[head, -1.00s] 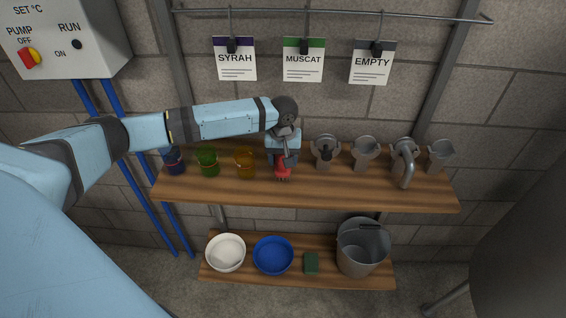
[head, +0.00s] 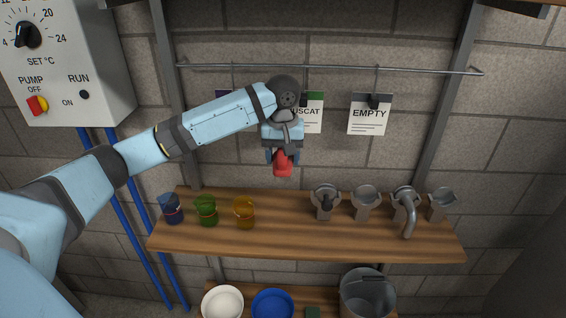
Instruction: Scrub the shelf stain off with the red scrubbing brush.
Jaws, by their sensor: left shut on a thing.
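The red scrubbing brush (head: 282,164) is in my left gripper (head: 282,154), which is shut on it. The gripper points down and holds the brush above the wooden upper shelf (head: 300,238), clear of its surface, in the gap between the amber beaker and the metal fittings. I cannot make out a stain on the visible part of the shelf. My right gripper is not in view.
Blue (head: 172,209), green (head: 206,211) and amber (head: 244,213) beakers stand at the shelf's left. Several metal fittings (head: 366,203) stand at its right. A rail (head: 340,69) with hanging cards runs above. White (head: 222,304) and blue (head: 272,306) bowls and a bucket (head: 367,296) are below.

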